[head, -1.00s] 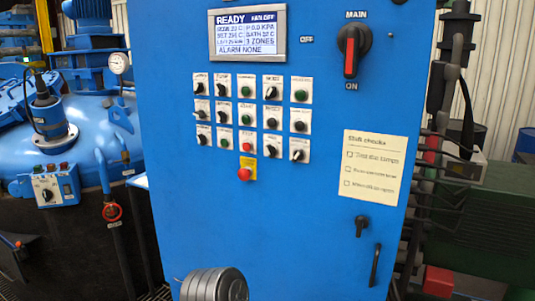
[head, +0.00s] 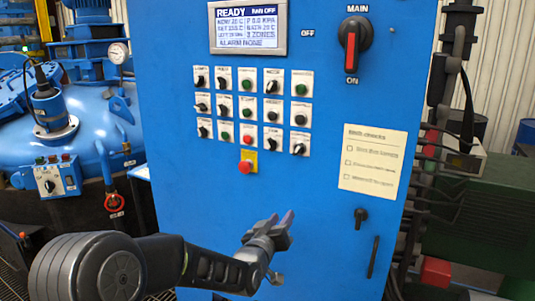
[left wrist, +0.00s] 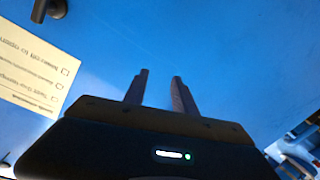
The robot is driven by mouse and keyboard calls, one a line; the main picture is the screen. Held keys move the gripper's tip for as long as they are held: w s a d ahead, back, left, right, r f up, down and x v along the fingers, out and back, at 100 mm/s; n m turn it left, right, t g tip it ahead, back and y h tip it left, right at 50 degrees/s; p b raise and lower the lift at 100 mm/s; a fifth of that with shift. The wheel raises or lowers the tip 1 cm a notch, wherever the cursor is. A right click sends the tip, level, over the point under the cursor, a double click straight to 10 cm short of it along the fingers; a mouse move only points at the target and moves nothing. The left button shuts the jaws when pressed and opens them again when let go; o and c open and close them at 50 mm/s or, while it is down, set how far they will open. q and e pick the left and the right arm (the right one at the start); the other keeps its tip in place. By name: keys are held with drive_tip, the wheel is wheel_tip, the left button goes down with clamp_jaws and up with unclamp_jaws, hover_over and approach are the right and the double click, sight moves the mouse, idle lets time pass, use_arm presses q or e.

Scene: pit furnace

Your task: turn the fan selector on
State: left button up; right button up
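A blue cabinet (head: 180,180) fills the middle of the head view and carries rows of small switches and buttons (head: 252,109). Several are black selector knobs, such as one in the top row (head: 272,87); their labels are too small to tell which is the fan selector. The display (head: 248,27) reads READY and what looks like FAN OFF. My left gripper (head: 281,220) is in front of the lower panel, below the switch rows, touching none of them. In the left wrist view its two fingers (left wrist: 160,75) stand apart with nothing between them. My right gripper is not in view.
A main switch (head: 351,47) with a red handle is at upper right. A red button on a yellow plate (head: 246,167) is below the rows. A paper checklist (head: 372,162), a black knob (head: 360,217) and a door handle (head: 373,257) are at right. Blue furnace equipment (head: 80,110) stands left.

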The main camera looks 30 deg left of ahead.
sight(269, 145)
use_arm(q)
drive_tip(key=a+r+n+t+y, duration=0.1)
drive_tip(key=a+r+t, duration=0.1)
drive_tip(key=r, duration=0.5)
drive_tip(key=s+a+r+n+t+y, duration=0.1)
drive_tip(key=a+r+t+y, duration=0.1)
drive_tip(key=r, duration=0.5)
drive_tip(key=shift+a+r+n, duration=0.2)
drive_tip(key=shift+a+n, duration=0.2)
drive_tip(key=shift+a, duration=0.45)
drive_tip(key=p+x, duration=0.3)
drive_tip(key=x, duration=0.4)
drive_tip(key=shift+w+r+p, duration=0.15)
drive_tip(key=shift+w+p, duration=0.1)
drive_tip(key=shift+p, duration=0.05)
drive_tip(key=shift+c, duration=0.4)
clamp_jaws()
